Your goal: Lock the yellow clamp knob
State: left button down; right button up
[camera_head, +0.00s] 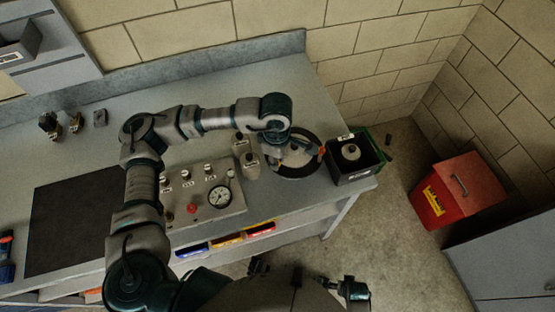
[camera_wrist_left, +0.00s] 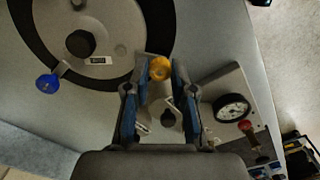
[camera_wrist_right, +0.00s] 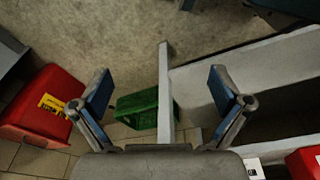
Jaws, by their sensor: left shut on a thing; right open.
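The yellow clamp knob (camera_wrist_left: 159,68) sits at the rim of a round pressure-pot lid (camera_wrist_left: 118,25) with a black ring, in the left wrist view. My left gripper (camera_wrist_left: 160,80) is shut on this knob, one blue-padded finger on each side. In the head view my left gripper (camera_head: 276,158) is low over the left side of the round lid (camera_head: 297,158), and my wrist hides part of it. A blue knob (camera_wrist_left: 47,83) is on the rim at the left in the left wrist view. My right gripper (camera_wrist_right: 160,76) is open and empty, above the floor.
A gauge panel (camera_head: 213,212) and small bottles (camera_head: 250,165) stand left of the lid. A black bin (camera_head: 352,172) stands at its right on the bench (camera_head: 240,90). A red bin (camera_head: 470,195) and a green crate (camera_wrist_right: 138,110) are beyond the bench.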

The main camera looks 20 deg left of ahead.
pick_arm(q)
jog(key=shift+w+r+m+b, duration=0.15)
jog(key=shift+m+b, duration=0.5)
jog(key=shift+m, duration=0.35)
pick_arm(e)
jog(key=shift+w+r, duration=0.25)
jog(key=shift+r, duration=0.95)
jog(key=shift+w+r, duration=0.25)
jog(key=shift+r, duration=0.9)
pick_arm(q)
jog(key=c, duration=1)
grip_release()
jog(key=shift+o, duration=0.2)
pick_arm(e)
jog(key=shift+w, duration=0.1)
pick_arm(q)
notch_tip(320, 180, up, 12)
jog(key=shift+f, duration=0.2)
